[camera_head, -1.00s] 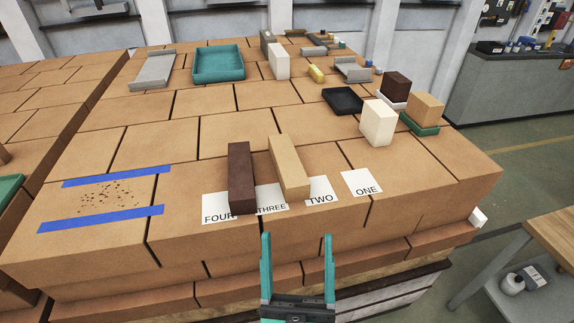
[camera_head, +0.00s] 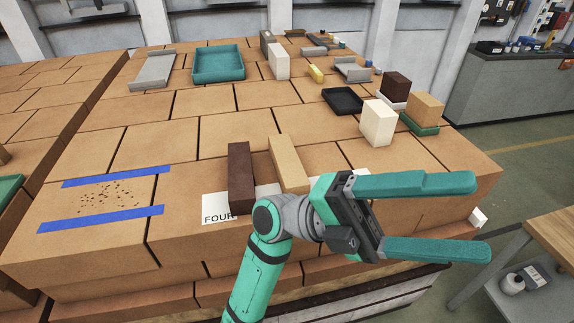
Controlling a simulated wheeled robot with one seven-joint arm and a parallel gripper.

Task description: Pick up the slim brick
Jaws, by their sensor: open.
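Two slim, long bricks lie side by side on the brick stack: a dark brown one (camera_head: 241,175) and a tan one (camera_head: 287,160). I cannot tell which of them the task means. My gripper (camera_head: 480,216) is open and empty, its two teal fingers apart and pointing right. It is in front of the stack's front right part, to the right of both bricks.
A white block (camera_head: 378,122), a dark brown block (camera_head: 396,84) and a tan block (camera_head: 426,107) stand at the right. A black tray (camera_head: 342,101), a teal tray (camera_head: 219,65) and a grey trowel-like holder (camera_head: 153,70) lie farther back. Blue tape (camera_head: 100,219) marks a speckled patch at left.

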